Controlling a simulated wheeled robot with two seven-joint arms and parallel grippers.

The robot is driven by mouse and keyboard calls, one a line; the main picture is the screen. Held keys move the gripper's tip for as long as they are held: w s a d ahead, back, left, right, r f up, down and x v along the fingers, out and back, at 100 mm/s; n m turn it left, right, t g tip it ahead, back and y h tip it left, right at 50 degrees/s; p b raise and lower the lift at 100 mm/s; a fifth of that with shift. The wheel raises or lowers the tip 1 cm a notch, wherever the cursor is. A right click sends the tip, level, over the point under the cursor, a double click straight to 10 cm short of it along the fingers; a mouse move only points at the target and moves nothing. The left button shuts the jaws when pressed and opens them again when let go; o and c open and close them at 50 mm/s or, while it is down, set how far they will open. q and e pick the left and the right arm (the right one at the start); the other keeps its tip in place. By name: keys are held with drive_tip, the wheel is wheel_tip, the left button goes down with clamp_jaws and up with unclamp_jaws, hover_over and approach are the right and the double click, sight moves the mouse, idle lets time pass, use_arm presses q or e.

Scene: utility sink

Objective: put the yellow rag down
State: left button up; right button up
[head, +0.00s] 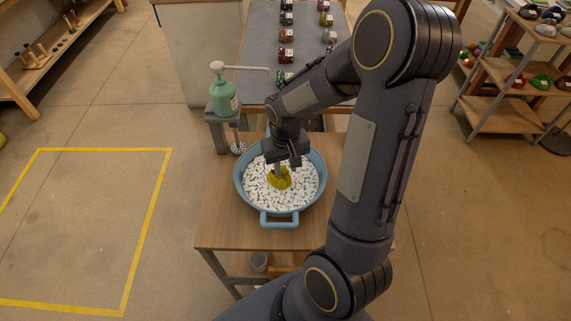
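The yellow rag (281,180) is a small crumpled patch in the blue basin (279,224), over the white speckled contents. My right gripper (279,169) points down into the basin from above, with its fingertips at the rag. The fingertips are small and partly hidden by the wrist and the rag, so I cannot tell whether they are shut on it. I also cannot tell whether the rag rests on the contents or hangs just above them. My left gripper is not in view.
The basin stands on a wooden table (222,218). A green pump bottle (223,97) stands on a grey stand at the table's back left, with a whisk-like brush (238,149) hanging beside it. A grey table (258,50) with several small items lies behind. My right arm hides the table's right side.

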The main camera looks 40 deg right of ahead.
drive_tip(key=o, duration=0.3)
drive_tip(key=shift+r, duration=0.1)
idle(0.3)
wheel_tip(320, 180, up, 7)
drive_tip(key=p, duration=0.5)
wheel_tip(320, 180, up, 8)
drive_tip(key=t+y, duration=0.2)
hover_over(285, 173)
drive_tip(key=s+a, duration=0.4)
drive_tip(key=a, duration=0.1)
drive_tip(key=s+a+r+n+t+y, duration=0.1)
drive_tip(key=s+a+r+n+t, duration=0.1)
drive_tip(key=s+a+r, duration=0.3)
drive_tip(key=s+a+t, duration=0.1)
drive_tip(key=s+a, duration=0.1)
drive_tip(key=s, duration=0.2)
drive_tip(key=shift+r+t+y, duration=0.2)
drive_tip(key=shift+t+y, duration=0.1)
drive_tip(key=shift+y, duration=0.1)
